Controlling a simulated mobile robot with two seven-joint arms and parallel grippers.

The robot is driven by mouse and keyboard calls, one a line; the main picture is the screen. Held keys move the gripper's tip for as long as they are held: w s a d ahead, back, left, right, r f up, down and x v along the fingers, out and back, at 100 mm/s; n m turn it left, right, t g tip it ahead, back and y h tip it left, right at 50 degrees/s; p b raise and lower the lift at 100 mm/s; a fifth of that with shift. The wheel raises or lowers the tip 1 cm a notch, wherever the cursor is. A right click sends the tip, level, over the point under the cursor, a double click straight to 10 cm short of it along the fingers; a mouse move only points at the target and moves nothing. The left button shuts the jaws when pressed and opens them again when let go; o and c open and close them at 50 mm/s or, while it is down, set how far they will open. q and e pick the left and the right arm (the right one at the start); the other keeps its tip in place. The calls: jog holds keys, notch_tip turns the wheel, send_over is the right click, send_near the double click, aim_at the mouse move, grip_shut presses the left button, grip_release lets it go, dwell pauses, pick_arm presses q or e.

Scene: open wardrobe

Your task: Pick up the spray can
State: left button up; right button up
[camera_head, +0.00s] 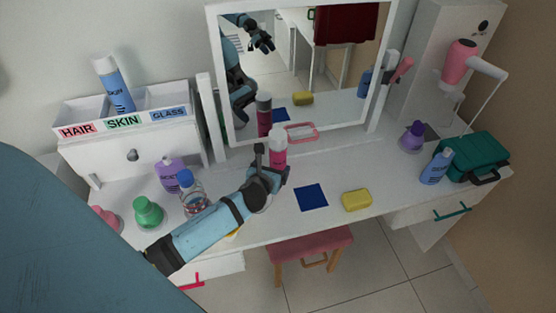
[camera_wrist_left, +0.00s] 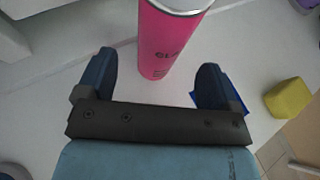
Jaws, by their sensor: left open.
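The spray can (camera_head: 278,153) is pink with a pale top and stands upright on the white vanity table, in front of the mirror. In the left wrist view the pink can (camera_wrist_left: 168,42) shows lettering starting "GL"; its top is cut off by the frame. My left gripper (camera_head: 270,170) is at the can, its jaws open. In the wrist view the can stands in line with the gap between the two fingers (camera_wrist_left: 155,68), with clear space on both sides. I cannot tell how far it is between them. My right gripper is not directly in view.
A blue cloth (camera_head: 311,197) and yellow sponge (camera_head: 357,200) lie right of the can. Bottles, including a purple one (camera_head: 171,175), stand near my left forearm. The labelled organizer (camera_head: 128,152) is left; the mirror (camera_head: 300,70) stands close behind. A pink stool (camera_head: 312,247) is below.

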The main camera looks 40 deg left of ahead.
aim_at(275, 164)
pick_arm(q)
jog(key=x, duration=0.6)
jog(key=shift+s+d+f, duration=0.1)
jog(key=shift+f, duration=0.05)
jog(key=c, duration=1)
jog(key=shift+c, duration=0.7)
